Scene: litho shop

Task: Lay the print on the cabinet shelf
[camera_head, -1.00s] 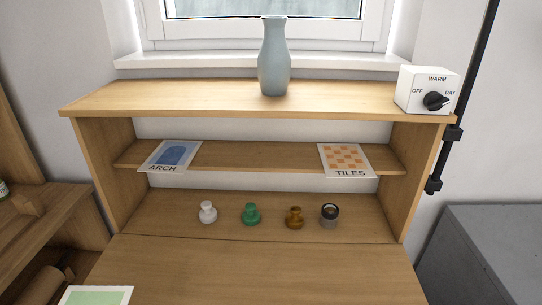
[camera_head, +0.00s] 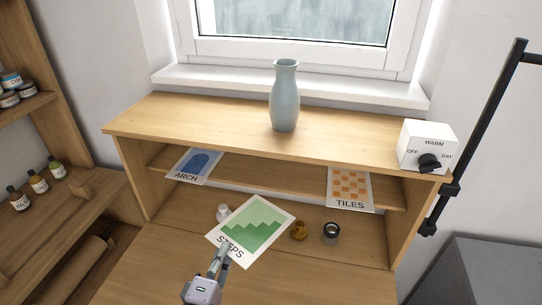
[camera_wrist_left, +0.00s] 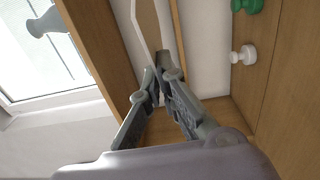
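The STEPS print (camera_head: 252,226), a white sheet with green steps, is tilted in front of the cabinet's lower opening. My left gripper (camera_head: 221,251) is shut on its lower left edge. In the left wrist view the fingertips (camera_wrist_left: 156,82) close on the thin sheet (camera_wrist_left: 143,36), seen nearly edge-on. The cabinet shelf (camera_head: 270,179) is behind and above the print. The ARCH print (camera_head: 196,163) lies at its left and the TILES print (camera_head: 350,187) at its right, both overhanging the front edge. My right gripper is not in view.
Bare shelf lies between the two prints, under the cabinet top (camera_head: 220,118). A blue vase (camera_head: 285,97) and a white dial box (camera_head: 428,147) stand on top.

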